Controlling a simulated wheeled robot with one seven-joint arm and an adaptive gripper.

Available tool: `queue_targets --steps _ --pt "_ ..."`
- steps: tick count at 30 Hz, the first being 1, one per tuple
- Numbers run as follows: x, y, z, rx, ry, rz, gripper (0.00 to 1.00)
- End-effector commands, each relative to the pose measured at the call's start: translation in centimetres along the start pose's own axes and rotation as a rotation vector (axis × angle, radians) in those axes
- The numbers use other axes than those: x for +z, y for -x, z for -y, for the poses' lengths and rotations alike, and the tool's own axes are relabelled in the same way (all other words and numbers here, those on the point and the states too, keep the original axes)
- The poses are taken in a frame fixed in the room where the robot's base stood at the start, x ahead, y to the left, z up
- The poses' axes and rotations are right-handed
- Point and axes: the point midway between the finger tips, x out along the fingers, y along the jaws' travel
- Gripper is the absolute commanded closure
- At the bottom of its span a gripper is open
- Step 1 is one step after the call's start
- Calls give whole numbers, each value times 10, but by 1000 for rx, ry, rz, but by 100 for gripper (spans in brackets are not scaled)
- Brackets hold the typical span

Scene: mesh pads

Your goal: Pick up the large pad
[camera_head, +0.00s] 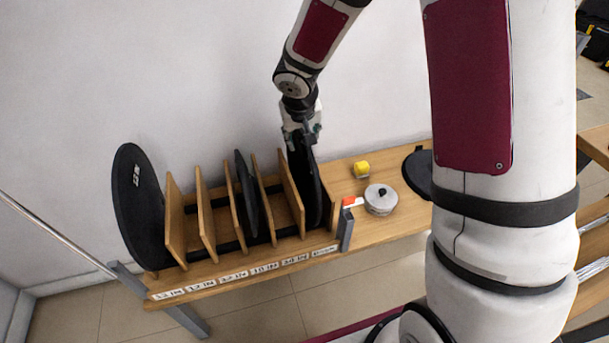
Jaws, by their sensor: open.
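Several round black pads stand upright in a wooden slotted rack (203,215) on a wooden table. The pad at the far left end (138,205) looks largest and has a small white mark. A smaller-looking pad (247,195) stands mid-rack. Another large-looking pad (312,190) stands in the rightmost slot. My gripper (301,138) is open, pointing down at the top edge of that rightmost pad. I cannot tell whether its fingers straddle or touch the rim. The dark fingertips blend with the pad.
A red-and-white item (352,202) is beside the pot. A white wall stands close behind. My arm covers the right side.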

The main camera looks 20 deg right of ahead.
Motion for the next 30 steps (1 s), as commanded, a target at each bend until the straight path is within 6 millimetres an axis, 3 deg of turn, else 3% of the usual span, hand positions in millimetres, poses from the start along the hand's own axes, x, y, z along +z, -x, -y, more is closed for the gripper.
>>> queue_targets --steps 8,14,15,26,30 --pt "0 -3 0 0 0 -1 55" --pt "0 -3 0 0 0 0 98" --pt "0 -3 0 0 0 0 100" --pt "-2 -1 -1 0 -1 -4 100" --pt "-6 8 -3 2 -1 -6 100"
